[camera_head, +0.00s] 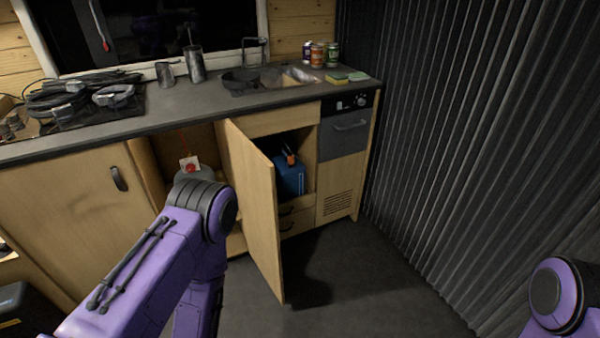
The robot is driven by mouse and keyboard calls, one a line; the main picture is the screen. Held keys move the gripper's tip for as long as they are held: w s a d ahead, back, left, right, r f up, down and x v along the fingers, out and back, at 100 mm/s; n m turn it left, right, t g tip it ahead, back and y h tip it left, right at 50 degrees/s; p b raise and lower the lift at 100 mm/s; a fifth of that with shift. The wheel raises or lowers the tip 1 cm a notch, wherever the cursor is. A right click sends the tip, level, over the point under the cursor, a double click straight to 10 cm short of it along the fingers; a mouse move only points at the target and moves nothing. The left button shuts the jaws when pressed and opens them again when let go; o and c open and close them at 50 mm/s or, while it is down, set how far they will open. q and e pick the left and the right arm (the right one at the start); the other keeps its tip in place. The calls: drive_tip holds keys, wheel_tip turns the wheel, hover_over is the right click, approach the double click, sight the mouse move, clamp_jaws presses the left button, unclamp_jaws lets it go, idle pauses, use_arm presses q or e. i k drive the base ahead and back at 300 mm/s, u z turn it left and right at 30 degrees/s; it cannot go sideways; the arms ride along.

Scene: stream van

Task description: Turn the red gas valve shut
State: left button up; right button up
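A small red part (191,168), which looks like the gas valve, shows inside the open left section of the cupboard, against a white tag (186,161). A grey rounded top (195,174), probably of a gas bottle, is just below it. My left arm's purple and black elbow stands in front of and hides most of what is under it. How the valve is turned is too small to tell. Neither of my grippers shows; only part of my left arm and a joint of my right arm at the bottom right are in view.
A cupboard door (258,215) stands open towards me, right of my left arm. Behind it a blue container (290,178) sits in another compartment. The counter (190,104) carries cables, cups and cans. A dark pleated curtain (470,150) bounds the right. The floor (370,280) is clear.

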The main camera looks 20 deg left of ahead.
sight(190, 168)
drive_tip(key=z, duration=0.5)
drive_tip(key=i, duration=1.6)
drive_tip(key=u, duration=2.45)
